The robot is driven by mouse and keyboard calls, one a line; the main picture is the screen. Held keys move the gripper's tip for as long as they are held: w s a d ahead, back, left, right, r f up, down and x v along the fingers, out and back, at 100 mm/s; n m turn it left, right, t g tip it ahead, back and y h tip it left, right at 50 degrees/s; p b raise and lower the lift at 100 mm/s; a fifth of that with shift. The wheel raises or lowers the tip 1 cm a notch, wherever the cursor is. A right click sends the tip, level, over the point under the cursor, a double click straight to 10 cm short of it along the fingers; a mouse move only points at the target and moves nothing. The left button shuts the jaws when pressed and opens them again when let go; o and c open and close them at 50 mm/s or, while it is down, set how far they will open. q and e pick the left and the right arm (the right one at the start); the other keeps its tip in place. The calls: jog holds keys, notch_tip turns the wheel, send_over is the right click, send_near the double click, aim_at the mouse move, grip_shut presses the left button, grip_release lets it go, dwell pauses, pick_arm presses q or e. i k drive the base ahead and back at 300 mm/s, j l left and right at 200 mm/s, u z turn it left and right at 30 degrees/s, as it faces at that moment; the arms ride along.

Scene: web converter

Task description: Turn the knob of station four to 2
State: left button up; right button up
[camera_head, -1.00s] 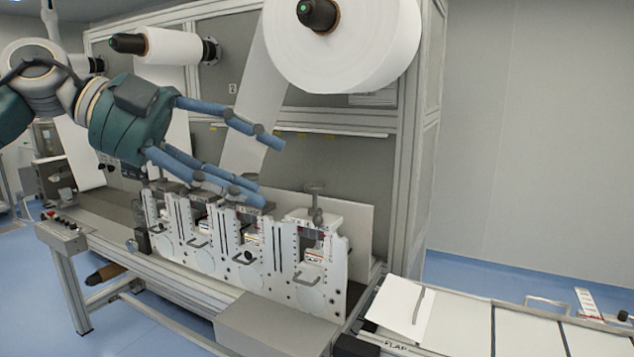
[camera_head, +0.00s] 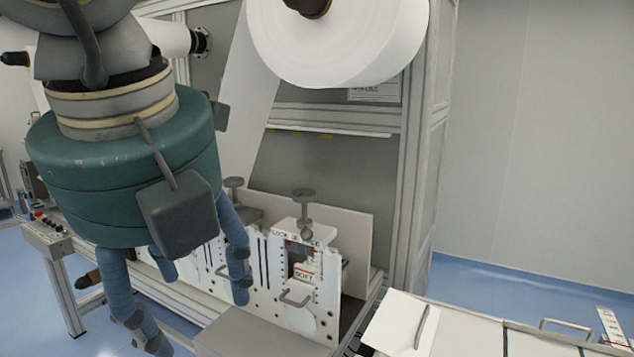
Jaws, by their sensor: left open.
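A row of white station plates runs along the machine front. The rightmost station (camera_head: 325,290) has a grey T-shaped knob (camera_head: 304,195) standing upright on top; its setting is too small to read. Another grey knob (camera_head: 234,183) stands on the station to its left. I cannot read a station number on either. My left gripper (camera_head: 200,318) hangs pointing down in front of the stations, left of the rightmost one, fingers spread and empty. It is apart from the rightmost knob and hides much of the left stations. My right gripper is not in view.
A large white roll (camera_head: 340,40) hangs above the stations, with its web running down behind my left arm. A conveyor (camera_head: 470,335) with a white sheet lies at lower right. A control box (camera_head: 47,235) is at the left. Open blue floor lies to the right.

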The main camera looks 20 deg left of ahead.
aim_at(304, 197)
jog(key=i, duration=1.1)
